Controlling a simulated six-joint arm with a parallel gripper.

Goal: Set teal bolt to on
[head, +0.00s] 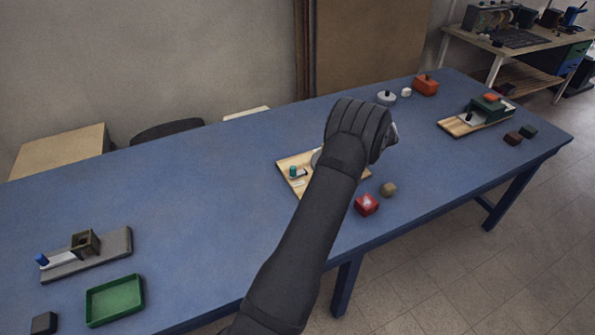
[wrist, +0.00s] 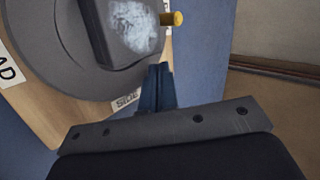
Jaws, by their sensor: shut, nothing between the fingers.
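A small teal knob (head: 293,171), which looks like the teal bolt's handle, stands at the left end of a light wooden board (head: 285,164) in the middle of the table. My arm hides much of that board, so the bolt's position cannot be told. In the wrist view I see a wooden board (wrist: 38,118) with a large grey disc (wrist: 45,75), a dark bar and a brass-coloured peg (wrist: 174,18). My gripper (wrist: 158,70) is shut and empty beside the disc's edge. The teal knob is not visible in the wrist view.
A grey board with a blue knob (head: 42,260) and a green tray (head: 114,300) are at the left. Another wooden board (head: 452,127) is at the right. The blue table's left middle is clear.

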